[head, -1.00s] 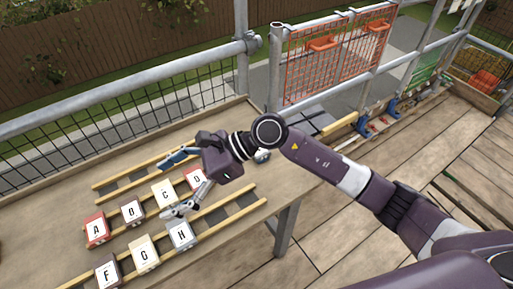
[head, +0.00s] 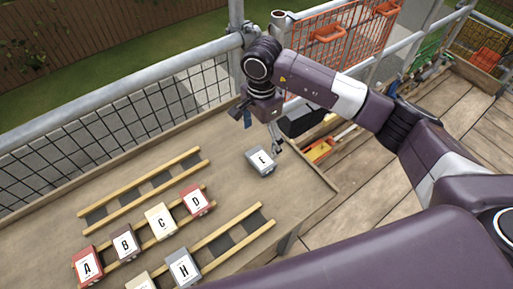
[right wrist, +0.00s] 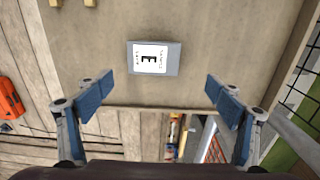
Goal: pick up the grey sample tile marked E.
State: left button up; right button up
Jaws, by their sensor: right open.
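The grey tile marked E (head: 261,163) lies flat on the wooden table near its far right end, apart from the other tiles. It also shows whole in the right wrist view (right wrist: 172,59), label facing up, near the top middle. My right gripper (head: 263,133) is above and just behind the tile in the head view. In the right wrist view its blue fingertips (right wrist: 158,97) are wide apart and empty, with the tile beyond them, between their lines and nearer the top. My left gripper is not in view.
Tiles A (head: 87,266), B (head: 126,244), C (head: 160,221) and D (head: 196,200) sit on a wooden rack, with grey H (head: 183,267) on another. A mesh guard rail (head: 110,125) runs behind the table. The table around E is clear.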

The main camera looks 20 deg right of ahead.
aim_at(261, 158)
jog(key=f, duration=0.1)
jog(key=s+f+p, duration=0.1)
jog(key=f+p, duration=0.1)
jog(key=shift+s+a+f, duration=0.1)
jog(key=shift+s, duration=0.25)
notch_tip(261, 158, down, 3)
jog(key=shift+w+a+r+p, duration=0.1)
jog(key=shift+w+p, duration=0.05)
jog(key=shift+p, duration=0.3)
jog(key=shift+f, duration=0.5)
jog(key=c, duration=1.4)
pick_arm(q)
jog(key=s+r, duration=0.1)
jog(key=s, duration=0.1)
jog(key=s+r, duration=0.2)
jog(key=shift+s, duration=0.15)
pick_arm(e)
jog(key=shift+r, duration=0.1)
